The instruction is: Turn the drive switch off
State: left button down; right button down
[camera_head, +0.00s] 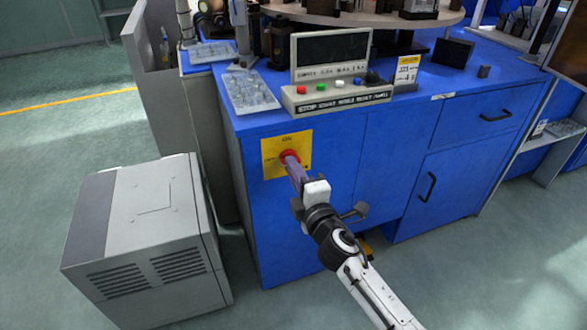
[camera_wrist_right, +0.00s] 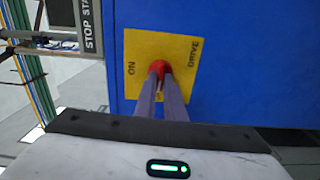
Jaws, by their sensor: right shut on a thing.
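The drive switch is a red knob (camera_head: 289,156) on a yellow plate (camera_head: 274,166) on the side of the blue cabinet. In the right wrist view the red knob (camera_wrist_right: 160,68) sits at the middle of the yellow plate (camera_wrist_right: 184,50), which is marked ON and DRIVE and appears turned on its side. My right gripper (camera_head: 292,161) reaches up from the lower right. Its fingers (camera_wrist_right: 161,84) are shut on the red knob and hide part of it. My left gripper is not in view.
A grey vented box (camera_head: 150,235) stands on the floor left of the blue cabinet (camera_head: 330,190). A control panel with coloured buttons (camera_head: 335,95) and a tray of clear parts (camera_head: 250,92) sit on top. Floor at the lower right is partly free.

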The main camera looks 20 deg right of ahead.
jog(key=shift+n, duration=0.3)
jog(key=c, duration=1.8)
grip_release()
jog(key=shift+c, duration=0.2)
jog(key=shift+s, duration=0.1)
jog(key=s, duration=1)
jog(key=shift+d+p, duration=0.15)
jog(key=shift+p, duration=0.15)
jog(key=shift+s, duration=0.1)
